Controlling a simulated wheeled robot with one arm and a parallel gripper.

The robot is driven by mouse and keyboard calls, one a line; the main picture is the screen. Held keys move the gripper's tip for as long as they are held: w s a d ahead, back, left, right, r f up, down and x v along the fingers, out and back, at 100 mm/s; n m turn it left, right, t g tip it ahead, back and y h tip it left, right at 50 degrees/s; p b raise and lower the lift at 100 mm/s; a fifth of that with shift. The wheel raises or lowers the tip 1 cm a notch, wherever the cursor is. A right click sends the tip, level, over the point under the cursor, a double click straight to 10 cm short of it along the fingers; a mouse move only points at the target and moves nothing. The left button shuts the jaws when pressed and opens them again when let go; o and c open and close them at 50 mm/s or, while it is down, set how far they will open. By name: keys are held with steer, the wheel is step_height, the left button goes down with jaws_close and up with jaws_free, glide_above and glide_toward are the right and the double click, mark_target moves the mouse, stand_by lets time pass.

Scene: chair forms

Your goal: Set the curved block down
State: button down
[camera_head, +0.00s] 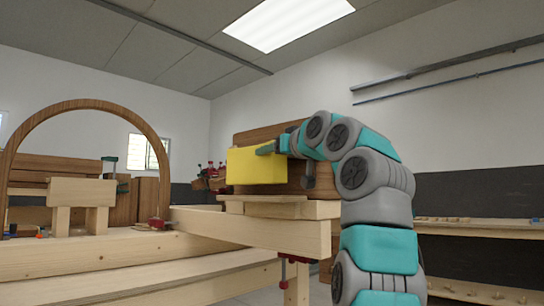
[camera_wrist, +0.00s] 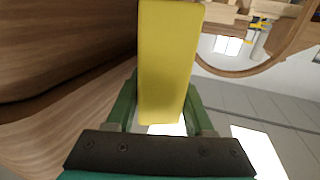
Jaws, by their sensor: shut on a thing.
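A yellow block (camera_head: 256,168), which I take for the curved block, is in my gripper (camera_head: 268,150). Its near face looks flat, and I cannot make out a curve. In the wrist view the block (camera_wrist: 167,60) stands lengthwise between the two green fingers of my gripper (camera_wrist: 162,108), which are shut on it. In the head view it is in front of a brown wooden form (camera_head: 322,180) and above pale boards (camera_head: 280,208). I cannot tell whether it touches either. The brown wood also fills the left of the wrist view (camera_wrist: 60,70).
A pale wooden bench (camera_head: 90,255) runs along the left and front. A large wooden arch (camera_head: 85,104) stands on it, with a small pale block stand (camera_head: 80,192) behind. A shelf (camera_head: 480,230) lines the right wall.

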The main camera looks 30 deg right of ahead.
steer(key=shift+r, duration=0.5)
steer(key=s+a+r+b, duration=0.1)
steer(key=s+a+b, duration=0.3)
steer(key=s, duration=1.1)
steer(key=shift+s+a+r, duration=0.15)
steer(key=shift+s+a, duration=0.05)
steer(key=shift+s, duration=0.05)
steer(key=shift+s, duration=0.1)
